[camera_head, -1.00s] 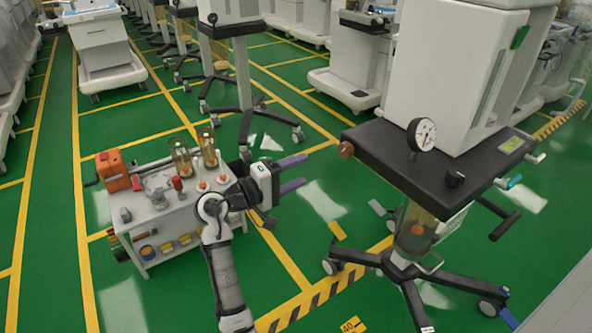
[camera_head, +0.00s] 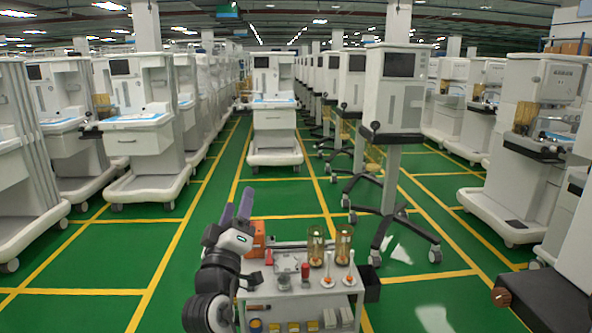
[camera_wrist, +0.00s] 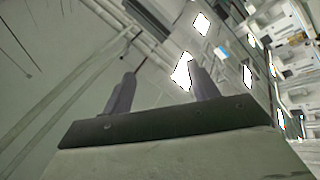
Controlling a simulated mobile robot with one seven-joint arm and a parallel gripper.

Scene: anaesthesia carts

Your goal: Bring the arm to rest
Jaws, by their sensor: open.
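My gripper (camera_head: 235,207) is raised in front of and to the left of the small tool cart in the head view, with its fingers pointing up. In the wrist view its two fingers (camera_wrist: 158,92) stand apart with nothing between them. The folded arm below it shows dark and white at the lower left of the cart. The wrist view looks up toward the ceiling and bright lamps. The gripper overlaps the cart's left end in the picture, and I cannot tell its exact distance from it.
The tool cart (camera_head: 290,288) carries an orange box (camera_head: 255,238), two amber glass cylinders (camera_head: 316,246) and small tools. A wheeled anaesthesia machine (camera_head: 393,95) stands behind it to the right. More machines line both sides. Green floor (camera_head: 110,262) is clear on the left.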

